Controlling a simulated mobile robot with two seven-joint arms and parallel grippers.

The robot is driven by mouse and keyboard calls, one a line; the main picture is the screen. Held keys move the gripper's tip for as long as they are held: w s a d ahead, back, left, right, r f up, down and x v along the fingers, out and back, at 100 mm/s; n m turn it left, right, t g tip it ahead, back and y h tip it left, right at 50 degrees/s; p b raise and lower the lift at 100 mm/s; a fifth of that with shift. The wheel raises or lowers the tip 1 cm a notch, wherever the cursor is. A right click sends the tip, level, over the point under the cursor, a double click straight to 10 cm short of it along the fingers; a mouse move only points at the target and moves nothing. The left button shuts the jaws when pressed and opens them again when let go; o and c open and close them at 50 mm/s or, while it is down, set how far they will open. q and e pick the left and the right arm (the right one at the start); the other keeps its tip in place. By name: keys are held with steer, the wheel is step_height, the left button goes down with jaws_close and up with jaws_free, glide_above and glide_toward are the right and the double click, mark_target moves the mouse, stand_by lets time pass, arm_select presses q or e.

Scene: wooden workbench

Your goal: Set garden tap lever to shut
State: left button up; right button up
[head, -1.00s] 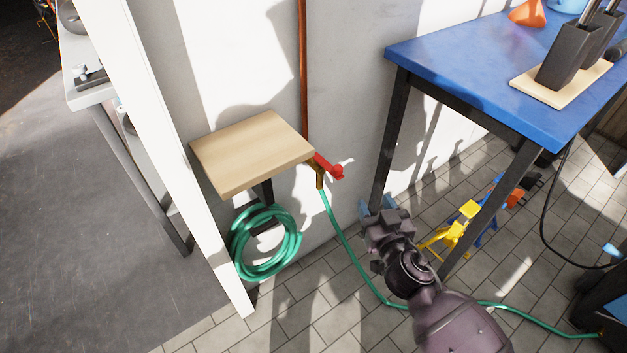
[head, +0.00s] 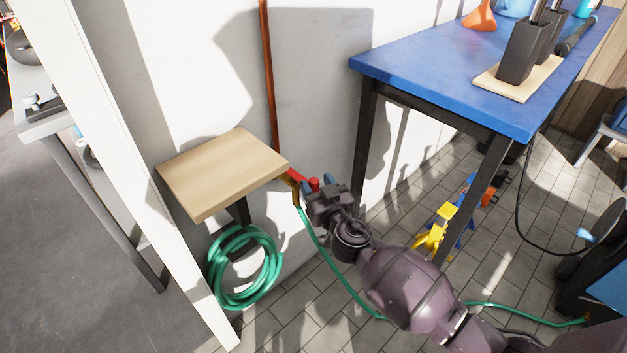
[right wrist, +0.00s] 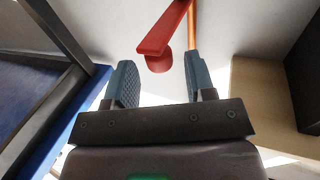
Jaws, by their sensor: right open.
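The garden tap (head: 295,190) is brass, at the foot of a copper pipe on the white wall, beside a small wooden shelf. Its red lever (head: 314,183) sticks out to the right, partly hidden by my right gripper (head: 323,183) in the head view. In the right wrist view the red lever (right wrist: 165,32) with its round knob shows ahead, between and beyond the two blue-grey fingertips (right wrist: 160,80). My right gripper is open and empty; I see no contact with the lever. My left gripper is not in view.
The wooden shelf (head: 222,172) juts out left of the tap. A coiled green hose (head: 246,284) hangs below it. The blue table (head: 440,85) stands to the right, its dark leg (head: 364,140) close to my right arm. A white post (head: 120,170) is at left.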

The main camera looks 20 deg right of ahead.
steer(key=shift+w, duration=1.05)
steer(key=shift+c, duration=0.2)
jaws_close()
